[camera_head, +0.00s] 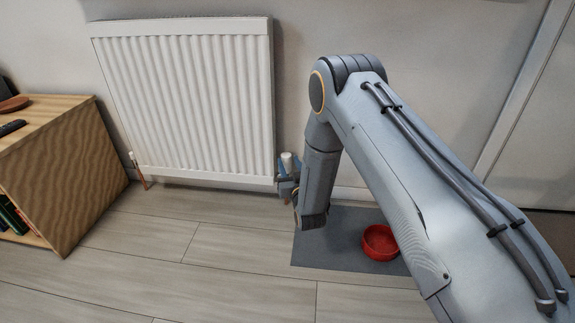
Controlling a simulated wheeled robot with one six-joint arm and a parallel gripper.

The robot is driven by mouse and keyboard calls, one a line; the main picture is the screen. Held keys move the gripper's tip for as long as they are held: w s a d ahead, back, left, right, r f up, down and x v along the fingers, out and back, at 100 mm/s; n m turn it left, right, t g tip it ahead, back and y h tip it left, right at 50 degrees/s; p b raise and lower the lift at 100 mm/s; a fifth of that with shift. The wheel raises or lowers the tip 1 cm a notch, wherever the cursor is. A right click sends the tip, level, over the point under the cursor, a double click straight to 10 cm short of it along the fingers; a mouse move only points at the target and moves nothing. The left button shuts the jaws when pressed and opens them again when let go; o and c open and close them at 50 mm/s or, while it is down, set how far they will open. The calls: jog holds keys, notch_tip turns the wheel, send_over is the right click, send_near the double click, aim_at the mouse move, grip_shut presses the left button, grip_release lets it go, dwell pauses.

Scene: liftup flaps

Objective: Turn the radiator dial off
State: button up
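A white ribbed radiator (190,98) hangs on the back wall. Its white dial (287,160) shows at the lower right corner, beside the radiator's bottom edge. My gripper (285,186) is at the end of my grey arm, right at the dial, with part of it beside and just below the white cap. My wrist hides much of the gripper. The fingers are small and partly hidden, so I cannot tell whether they touch the dial or how far apart they are.
A red bowl (380,243) stands on a grey mat (325,256) on the floor, under and beside my arm. A wooden cabinet (75,170) stands at the left. A copper pipe (139,172) rises at the radiator's lower left. The wooden floor in front is clear.

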jog(key=shift+b+x, duration=0.45)
jog(key=shift+x, duration=0.75)
jog(key=c, duration=0.8)
jog(key=shift+o, duration=0.2)
jog(key=shift+d, duration=0.1)
